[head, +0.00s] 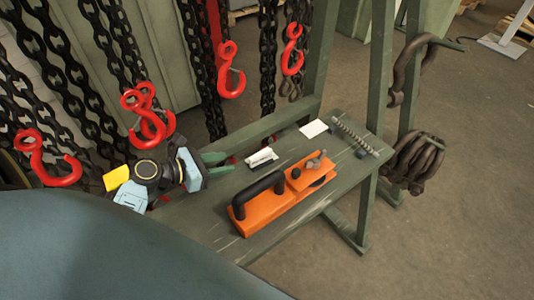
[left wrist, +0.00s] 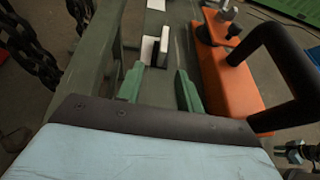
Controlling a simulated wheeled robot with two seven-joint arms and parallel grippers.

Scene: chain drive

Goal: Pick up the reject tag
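No label reading "reject" can be made out. A small white piece with a dark edge (head: 261,158) stands on the green bench, and a flat white card (head: 313,128) lies farther back. I cannot tell which is the reject tag. My left gripper (head: 222,164) is open and empty, its green fingers pointing at the dark-edged piece from the left. In the left wrist view the fingers (left wrist: 160,88) are apart. The dark-edged white piece (left wrist: 151,50) is just beyond them, and the card (left wrist: 156,5) is behind it.
An orange lifting tool with a black handle (head: 265,208) lies on the bench (head: 210,213), close to the right of my left gripper. A threaded rod (head: 354,136) lies at the far end. Chains with red hooks (head: 230,72) hang behind and left. Dark shackles (head: 415,163) hang at right.

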